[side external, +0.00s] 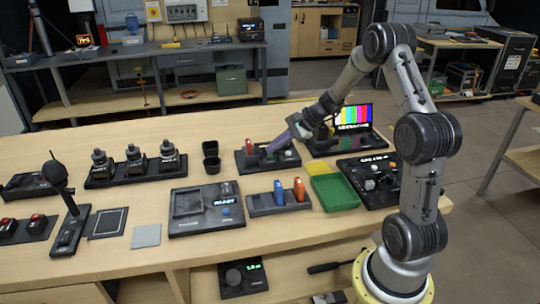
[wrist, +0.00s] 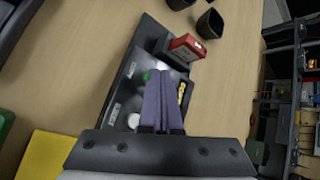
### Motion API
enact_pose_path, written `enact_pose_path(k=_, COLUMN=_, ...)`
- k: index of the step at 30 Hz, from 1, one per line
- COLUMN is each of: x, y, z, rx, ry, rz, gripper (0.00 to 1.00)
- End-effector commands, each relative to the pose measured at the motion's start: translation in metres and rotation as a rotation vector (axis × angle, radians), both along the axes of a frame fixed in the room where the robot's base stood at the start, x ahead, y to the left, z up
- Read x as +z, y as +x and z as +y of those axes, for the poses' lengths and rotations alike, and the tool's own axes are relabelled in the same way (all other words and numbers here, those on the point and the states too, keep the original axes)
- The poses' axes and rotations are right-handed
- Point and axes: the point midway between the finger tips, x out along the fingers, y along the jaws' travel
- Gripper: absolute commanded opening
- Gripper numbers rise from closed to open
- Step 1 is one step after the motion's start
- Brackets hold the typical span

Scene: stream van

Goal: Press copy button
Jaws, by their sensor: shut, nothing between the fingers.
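A dark copier-like device (side external: 243,167) stands at the back middle of the bench. It carries a red block (side external: 249,146) at its left end, a green button and a white button (side external: 288,154). In the wrist view, the device (wrist: 112,108) shows the red block (wrist: 187,46), the green button (wrist: 147,76) and the white button (wrist: 133,120). A yellow marking (wrist: 182,93) is partly covered by the fingers. My gripper (side external: 269,151), with purple fingers, is shut and empty over the device. Its tips (wrist: 160,73) are close beside the green button; I cannot tell whether they touch it.
In front, a rack (side external: 258,212) holds blue and orange blocks. A yellow pad (side external: 318,168) and green tray (side external: 335,193) lie to the right. A colour-bar screen (side external: 352,117) stands behind my arm.

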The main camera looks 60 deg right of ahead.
Motion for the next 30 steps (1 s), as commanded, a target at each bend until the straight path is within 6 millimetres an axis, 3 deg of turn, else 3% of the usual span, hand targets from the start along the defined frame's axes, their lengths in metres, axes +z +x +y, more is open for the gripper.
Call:
enact_pose_path(k=17, x=0.013, y=0.000, z=0.000, rx=-0.001, ry=0.000, rz=-0.001, gripper=0.00)
enact_pose_path(k=30, x=0.052, y=0.000, z=0.000, rx=0.001, ry=-0.002, rz=-0.004, gripper=0.00)
